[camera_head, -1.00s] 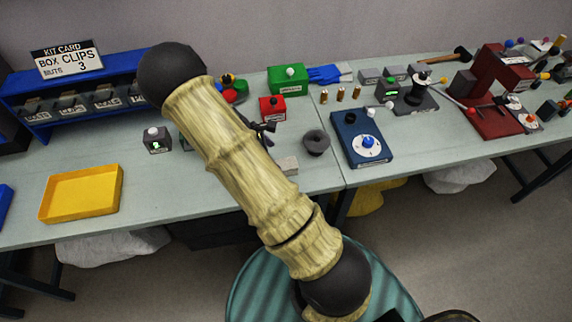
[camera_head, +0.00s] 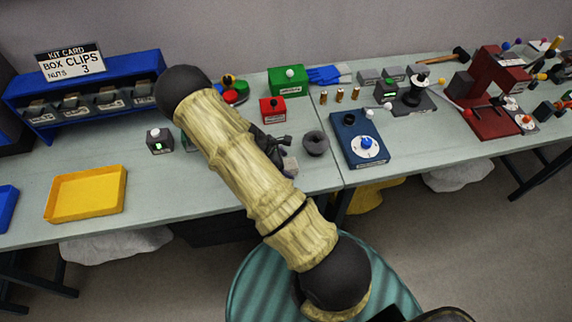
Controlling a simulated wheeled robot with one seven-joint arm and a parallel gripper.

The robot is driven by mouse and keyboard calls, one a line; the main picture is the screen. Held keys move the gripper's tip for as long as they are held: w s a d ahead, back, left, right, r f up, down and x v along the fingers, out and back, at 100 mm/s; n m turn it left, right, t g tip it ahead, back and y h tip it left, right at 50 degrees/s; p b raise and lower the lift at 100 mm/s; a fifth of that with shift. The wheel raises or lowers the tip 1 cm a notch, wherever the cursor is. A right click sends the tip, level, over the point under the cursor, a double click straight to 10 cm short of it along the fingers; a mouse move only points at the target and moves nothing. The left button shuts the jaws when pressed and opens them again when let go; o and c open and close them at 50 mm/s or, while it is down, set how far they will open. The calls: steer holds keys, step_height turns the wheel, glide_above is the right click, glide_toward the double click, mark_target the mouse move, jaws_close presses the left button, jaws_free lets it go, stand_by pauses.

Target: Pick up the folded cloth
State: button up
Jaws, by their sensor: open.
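A small pale grey piece (camera_head: 290,166), which looks like the folded cloth, lies on the bench near its front edge. It shows only in part, because my arm covers its left side. My gripper (camera_head: 284,143) is a dark shape sticking out from behind my arm, just above and left of the pale piece in the picture. It is open, with nothing seen between its fingers. I cannot tell whether it touches the pale piece.
A dark round ring-like part (camera_head: 315,143) stands close on the right, with a blue box with a dial (camera_head: 376,160) beyond it. A red box (camera_head: 272,110) stands behind. A yellow tray (camera_head: 120,190) is at the left, with clear bench between it and my arm.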

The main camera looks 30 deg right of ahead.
mark_target(286, 164)
steer(key=shift+s+d+f, duration=0.1)
steer(key=shift+d+f, duration=0.25)
steer(key=shift+f, duration=0.2)
steer(key=c, duration=1.1)
steer(key=shift+c, duration=0.2)
steer(key=shift+r, duration=0.1)
step_height(286, 164, up, 10)
steer(key=shift+f+b, duration=0.1)
steer(key=shift+b, duration=1)
